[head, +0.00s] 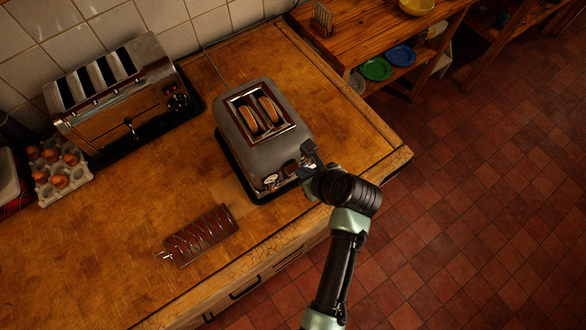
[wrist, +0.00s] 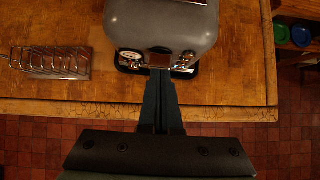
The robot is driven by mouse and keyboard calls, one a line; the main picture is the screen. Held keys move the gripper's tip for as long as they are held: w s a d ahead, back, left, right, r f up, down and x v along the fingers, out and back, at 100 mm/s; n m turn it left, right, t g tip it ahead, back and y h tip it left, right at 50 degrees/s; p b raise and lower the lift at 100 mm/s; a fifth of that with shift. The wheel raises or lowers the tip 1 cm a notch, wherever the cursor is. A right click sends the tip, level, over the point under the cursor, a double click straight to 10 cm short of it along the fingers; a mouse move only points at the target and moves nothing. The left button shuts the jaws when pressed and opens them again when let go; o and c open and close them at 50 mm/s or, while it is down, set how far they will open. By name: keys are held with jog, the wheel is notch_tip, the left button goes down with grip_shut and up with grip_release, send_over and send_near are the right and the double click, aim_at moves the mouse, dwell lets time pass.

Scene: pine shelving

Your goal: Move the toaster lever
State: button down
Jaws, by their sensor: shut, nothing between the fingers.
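The grey toaster (head: 262,152) stands on the wooden counter with two slices of bread (head: 259,114) in its slots. Its dark lever (head: 291,167) is on the front end, beside a round dial (head: 271,181). The toaster's front also shows in the wrist view (wrist: 165,22), with the dial at left (wrist: 131,60). My gripper (head: 308,160) is shut and empty, its fingertips at the toaster's front by the lever. In the wrist view the fingers (wrist: 160,78) reach the toaster's lower front; I cannot tell whether they touch the lever.
A larger chrome toaster (head: 125,95) stands at the back left, beside an egg tray (head: 62,172). A metal rack (head: 198,236) lies on the counter at front left. The counter's front edge (head: 250,258) runs below my gripper. Pine shelving (head: 345,35) stands at the right.

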aim_at(293, 168)
jog(key=b+x, duration=0.3)
jog(key=shift+f, duration=0.3)
jog(key=shift+w+a+f+b, duration=0.1)
jog(key=shift+w+a+b, duration=0.05)
jog(key=shift+w+b, duration=0.15)
notch_tip(293, 168, down, 7)
jog(key=b, duration=0.3)
jog(key=shift+s+b, duration=0.15)
jog(key=shift+b, duration=0.15)
jog(key=shift+r, duration=0.25)
jog(key=s+d+p, duration=0.1)
jog(key=s+r+p, duration=0.1)
jog(key=p, duration=0.1)
jog(key=shift+s+d, duration=0.2)
jog(key=shift+d, duration=0.15)
